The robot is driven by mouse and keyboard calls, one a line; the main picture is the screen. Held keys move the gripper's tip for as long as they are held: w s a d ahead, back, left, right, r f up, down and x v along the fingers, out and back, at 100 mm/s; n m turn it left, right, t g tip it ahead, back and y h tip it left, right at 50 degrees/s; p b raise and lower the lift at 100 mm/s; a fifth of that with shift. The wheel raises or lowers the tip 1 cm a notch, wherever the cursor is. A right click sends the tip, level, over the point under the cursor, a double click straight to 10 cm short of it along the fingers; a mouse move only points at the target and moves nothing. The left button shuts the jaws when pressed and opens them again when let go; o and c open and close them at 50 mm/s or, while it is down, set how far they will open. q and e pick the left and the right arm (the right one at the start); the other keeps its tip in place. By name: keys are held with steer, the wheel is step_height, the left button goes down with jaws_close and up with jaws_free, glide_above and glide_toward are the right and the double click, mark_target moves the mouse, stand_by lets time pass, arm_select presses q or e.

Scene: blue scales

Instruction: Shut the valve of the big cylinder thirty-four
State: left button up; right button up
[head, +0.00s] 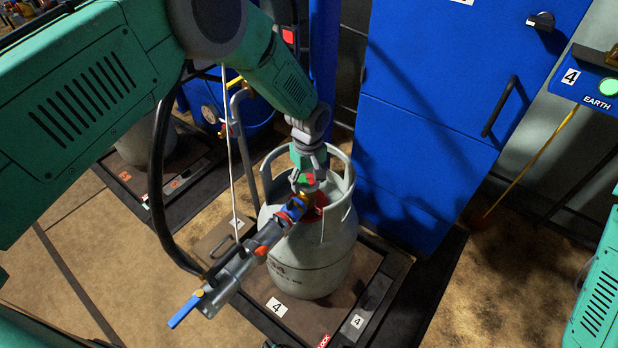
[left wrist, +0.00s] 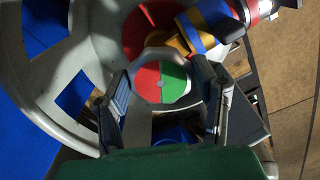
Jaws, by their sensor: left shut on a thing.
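The big grey cylinder (head: 312,262) stands upright on a scale platform with a "4" label in the head view. Its valve knob, a round disc half red and half green (left wrist: 160,84), shows in the left wrist view with its face toward the camera. My left gripper (head: 308,181) reaches down inside the cylinder's collar (head: 341,187). In the left wrist view its two fingers (left wrist: 161,88) are shut on the knob, one on each side. The fingers hide the knob's sides. My right gripper is not in view.
A grey filling head (head: 240,268) with a blue lever (head: 185,309) is joined to the valve by a red and blue coupling (head: 291,211). A blue cabinet (head: 440,110) stands close behind. Another cylinder (head: 145,148) stands at left. Brown floor (head: 490,290) is clear at right.

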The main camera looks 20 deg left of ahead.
arm_select(q)
steer(key=m, duration=0.3)
steer(key=shift+w+a+r+m, duration=0.15)
steer(key=shift+w+m, duration=0.1)
steer(key=shift+m, duration=0.15)
steer(key=m, duration=0.3)
steer(key=shift+m+p, duration=0.3)
steer(key=shift+p, duration=0.1)
steer(key=m, duration=0.3)
steer(key=shift+w+m, duration=0.1)
steer(key=shift+m, duration=0.2)
steer(key=m, duration=1.7)
steer(key=shift+m+b, duration=0.3)
steer(key=shift+m, duration=0.1)
